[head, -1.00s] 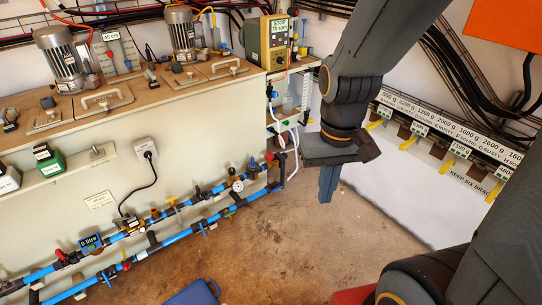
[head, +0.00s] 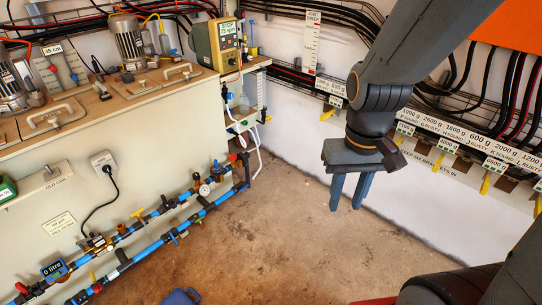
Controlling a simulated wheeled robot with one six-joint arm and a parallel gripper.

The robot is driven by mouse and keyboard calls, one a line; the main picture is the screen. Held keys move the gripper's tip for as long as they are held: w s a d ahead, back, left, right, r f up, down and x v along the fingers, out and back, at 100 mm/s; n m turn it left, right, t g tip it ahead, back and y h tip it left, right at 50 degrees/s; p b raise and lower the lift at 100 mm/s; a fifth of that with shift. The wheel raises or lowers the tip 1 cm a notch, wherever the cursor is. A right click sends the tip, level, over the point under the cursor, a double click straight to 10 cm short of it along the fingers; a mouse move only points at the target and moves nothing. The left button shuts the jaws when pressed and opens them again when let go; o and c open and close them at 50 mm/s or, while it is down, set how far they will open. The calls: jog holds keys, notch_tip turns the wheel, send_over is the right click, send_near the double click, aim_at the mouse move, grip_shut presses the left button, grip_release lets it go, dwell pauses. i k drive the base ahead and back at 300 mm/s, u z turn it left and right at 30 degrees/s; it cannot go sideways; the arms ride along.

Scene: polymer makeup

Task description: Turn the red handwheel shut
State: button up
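Small red fittings sit on the blue pipes low on the left wall of the cabinet. One red fitting (head: 232,157) is at the far right end of the upper pipe, and another red fitting (head: 20,287) is at the lower left edge. They are too small for me to tell which is the handwheel or how far it is turned. My gripper (head: 347,205) points down over the open floor, right of the pipes and well apart from them. Its two blue-grey fingers are spread with nothing between them.
The blue pipes (head: 150,232) carry yellow and blue valve handles, a round gauge (head: 204,190) and a litre meter (head: 54,268). A green-grey dosing unit (head: 218,46) stands on the cabinet's far end. A labelled bracket row (head: 440,127) lines the right wall. The brown floor (head: 270,230) between is clear.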

aim_at(233, 157)
jog(key=u, duration=0.8)
jog(key=k, duration=0.1)
jog(key=z, duration=1.55)
jog(key=i, duration=0.6)
jog(key=u, duration=0.65)
jog(key=i, duration=0.35)
jog(key=u, duration=0.4)
